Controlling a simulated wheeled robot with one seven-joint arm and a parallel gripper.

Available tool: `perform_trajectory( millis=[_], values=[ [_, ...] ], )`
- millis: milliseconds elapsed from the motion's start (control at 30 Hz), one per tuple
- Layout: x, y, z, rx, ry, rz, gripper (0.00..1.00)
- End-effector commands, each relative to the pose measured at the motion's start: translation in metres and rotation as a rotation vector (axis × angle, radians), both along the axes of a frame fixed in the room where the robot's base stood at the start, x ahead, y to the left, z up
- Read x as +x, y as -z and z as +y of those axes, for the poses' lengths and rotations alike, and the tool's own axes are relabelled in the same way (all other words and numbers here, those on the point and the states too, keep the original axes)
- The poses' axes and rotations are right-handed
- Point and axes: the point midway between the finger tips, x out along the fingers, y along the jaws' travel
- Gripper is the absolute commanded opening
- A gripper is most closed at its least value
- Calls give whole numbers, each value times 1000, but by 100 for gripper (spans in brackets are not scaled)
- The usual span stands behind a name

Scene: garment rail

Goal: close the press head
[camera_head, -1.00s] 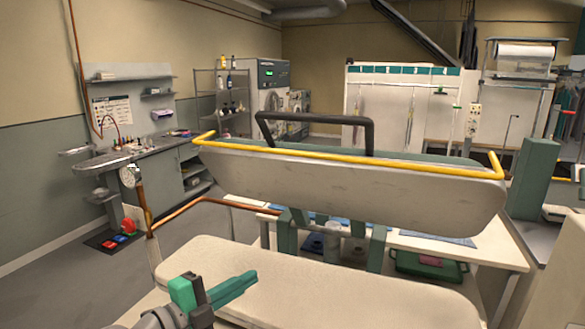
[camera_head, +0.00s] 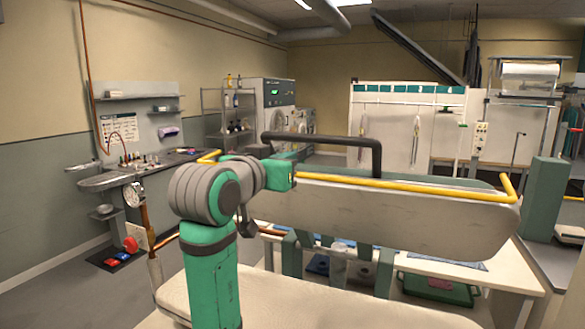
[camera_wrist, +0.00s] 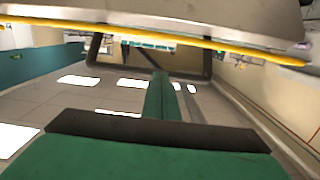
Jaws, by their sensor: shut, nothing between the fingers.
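The press head (camera_head: 400,212) is a long pale padded plate, tilted up and standing open above the pale lower board (camera_head: 290,296). A yellow rail (camera_head: 410,184) runs along its edge, and a black loop handle (camera_head: 325,139) rises from it. My gripper (camera_wrist: 160,95) is shut and empty. In the wrist view, its green fingers point toward the crossbar of the handle (camera_wrist: 196,74), with the yellow rail (camera_wrist: 200,42) across the top. The fingertips overlap the crossbar in that view; I cannot tell whether they touch. In the head view, my arm hides the left part of the press head.
A pressure gauge (camera_head: 133,194) and a copper pipe stand at the left. A green post (camera_head: 542,200) rises close to the right end of the press head. A table with a green tray (camera_head: 437,289) lies behind and below.

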Motion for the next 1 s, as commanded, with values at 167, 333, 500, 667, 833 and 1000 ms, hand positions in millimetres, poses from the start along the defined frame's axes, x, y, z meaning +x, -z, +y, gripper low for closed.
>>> perform_trajectory(
  millis=[167,333,500,667,833,1000],
  values=[
    [14,0,-5,-6,0,3,0],
    [42,2,-14,-5,0,3,0],
    [69,3,-21,-5,-2,3,0],
    [90,5,-28,-4,-1,3,0],
    [89,21,-26,-5,-3,1,0],
    [83,35,-27,-5,0,2,0]
  ],
)
